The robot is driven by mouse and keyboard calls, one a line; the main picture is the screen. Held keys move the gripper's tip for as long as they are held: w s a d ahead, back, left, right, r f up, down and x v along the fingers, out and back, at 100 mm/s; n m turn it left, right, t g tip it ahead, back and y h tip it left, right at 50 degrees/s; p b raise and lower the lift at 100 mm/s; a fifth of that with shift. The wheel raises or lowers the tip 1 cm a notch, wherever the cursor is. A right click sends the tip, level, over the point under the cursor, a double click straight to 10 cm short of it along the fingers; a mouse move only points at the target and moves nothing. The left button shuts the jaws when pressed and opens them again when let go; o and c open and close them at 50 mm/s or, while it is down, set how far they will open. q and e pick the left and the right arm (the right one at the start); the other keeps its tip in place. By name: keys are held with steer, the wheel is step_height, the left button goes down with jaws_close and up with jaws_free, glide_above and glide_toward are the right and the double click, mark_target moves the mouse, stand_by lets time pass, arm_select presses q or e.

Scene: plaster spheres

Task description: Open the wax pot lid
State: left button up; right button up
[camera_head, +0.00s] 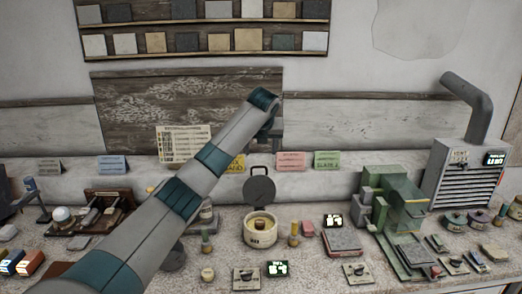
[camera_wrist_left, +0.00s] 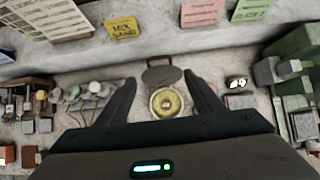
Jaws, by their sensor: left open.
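The wax pot (camera_head: 260,232) is a small cream pot with a label on its front, standing on the bench near the middle. Its round dark grey lid (camera_head: 260,190) stands raised at the back of the pot, with a handle loop at the top. Yellowish wax shows inside. The pot also shows in the left wrist view (camera_wrist_left: 167,103), with the lid (camera_wrist_left: 160,75) behind it. My left gripper (camera_wrist_left: 160,80) is open and empty, its dark fingers apart on either side of the pot in that view. My right gripper is out of view.
Small bottles (camera_head: 294,236) and a little display (camera_head: 277,268) stand close around the pot. A green machine (camera_head: 385,195) and a grey vented unit (camera_head: 465,175) stand to the right. Coloured cards (camera_head: 290,161) line the back ledge. The bench is crowded.

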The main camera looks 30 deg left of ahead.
arm_select(q)
steer(key=shift+v, duration=1.15)
